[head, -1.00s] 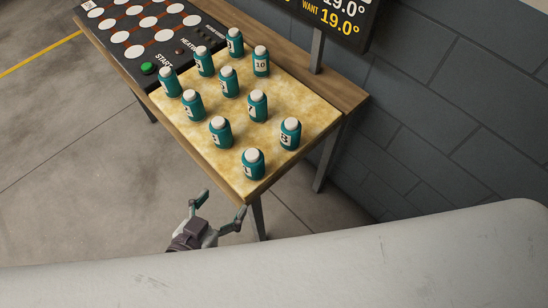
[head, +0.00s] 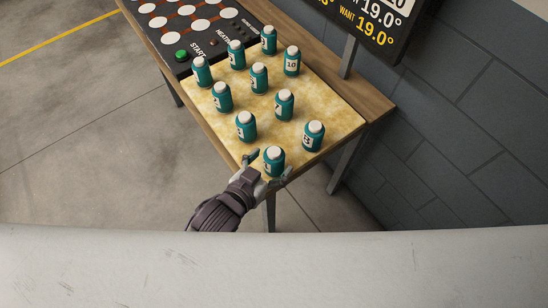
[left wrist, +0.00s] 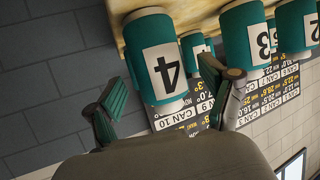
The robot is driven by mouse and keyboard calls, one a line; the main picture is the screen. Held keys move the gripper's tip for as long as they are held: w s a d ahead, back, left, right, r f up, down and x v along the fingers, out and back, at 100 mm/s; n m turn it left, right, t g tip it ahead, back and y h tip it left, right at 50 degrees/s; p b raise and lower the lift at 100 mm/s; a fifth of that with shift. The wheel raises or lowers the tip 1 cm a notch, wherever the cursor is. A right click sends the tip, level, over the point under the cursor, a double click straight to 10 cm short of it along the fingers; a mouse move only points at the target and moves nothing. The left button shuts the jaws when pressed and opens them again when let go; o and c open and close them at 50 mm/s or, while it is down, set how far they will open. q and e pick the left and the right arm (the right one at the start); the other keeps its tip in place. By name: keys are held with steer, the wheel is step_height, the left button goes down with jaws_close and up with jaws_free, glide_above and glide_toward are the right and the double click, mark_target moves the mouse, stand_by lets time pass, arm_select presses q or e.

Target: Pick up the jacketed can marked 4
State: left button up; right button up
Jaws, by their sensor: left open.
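The can marked 4 (head: 274,162) stands upright at the near corner of the foam-covered board, in a teal jacket with a white top. In the left wrist view its white label with a black 4 shows clearly on the can (left wrist: 160,55). My left gripper (head: 267,167) is open at that corner, one finger on each side of the can. The wrist view also shows the gripper (left wrist: 175,95) with its fingers spread around the can's sides, and gaps are visible. I cannot tell how deep the can sits between them. My right gripper is not in view.
A black heating panel (head: 190,28) with a green button lies at the back left. A display screen (head: 365,22) stands at the right. Floor is clear to the left.

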arm_select(q)
steer(key=shift+x, duration=1.05)
steer(key=shift+s, duration=0.1)
steer(key=shift+c, duration=0.4)
steer(key=c, duration=1.3)
steer(key=shift+r, duration=0.1)
